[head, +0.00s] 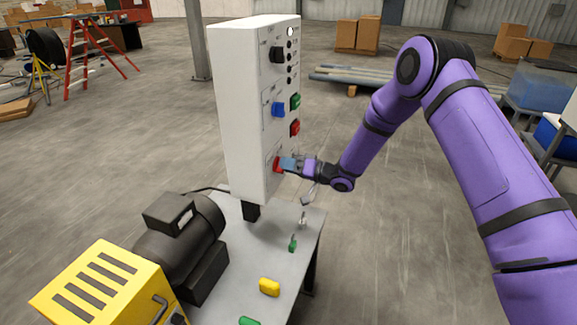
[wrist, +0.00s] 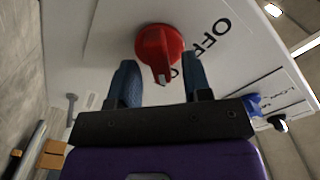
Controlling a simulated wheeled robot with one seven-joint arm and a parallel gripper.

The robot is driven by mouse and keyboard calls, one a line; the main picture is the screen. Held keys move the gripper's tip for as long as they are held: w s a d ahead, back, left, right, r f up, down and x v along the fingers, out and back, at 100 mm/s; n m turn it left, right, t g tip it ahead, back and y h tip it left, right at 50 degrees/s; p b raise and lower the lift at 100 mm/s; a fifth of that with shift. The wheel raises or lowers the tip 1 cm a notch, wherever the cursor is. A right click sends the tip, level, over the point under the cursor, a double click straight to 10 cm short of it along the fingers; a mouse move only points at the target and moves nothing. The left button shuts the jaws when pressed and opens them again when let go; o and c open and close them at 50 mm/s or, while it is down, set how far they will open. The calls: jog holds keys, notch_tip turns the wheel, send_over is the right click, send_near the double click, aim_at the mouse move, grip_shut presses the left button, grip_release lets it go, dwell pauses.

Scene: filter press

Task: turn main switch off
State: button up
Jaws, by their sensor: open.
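The white control panel (head: 245,110) stands upright on the table. A red rotary switch (wrist: 160,50) is on its lower part, with "OFF" lettering beside it in the wrist view; it also shows in the head view (head: 277,165). My gripper (wrist: 165,88) is open in front of the red switch. Its two blue fingers are apart, one on each side of the handle's line. The handle's pointed end reaches toward the gap between them. I cannot tell whether the fingers touch it.
The panel also carries a black knob (head: 277,54), a blue knob (head: 278,109), a green button (head: 295,101) and a red button (head: 295,127). Below, the grey table (head: 262,238) holds a black motor (head: 190,240), a yellow box (head: 95,290) and small green and yellow handles.

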jog(key=shift+a, duration=0.1)
grip_shut()
jog(key=shift+n, duration=0.3)
jog(key=shift+s+n, duration=0.15)
jog(key=shift+n, duration=4.15)
jog(key=shift+s+n, duration=0.15)
jog(key=shift+n, duration=4.15)
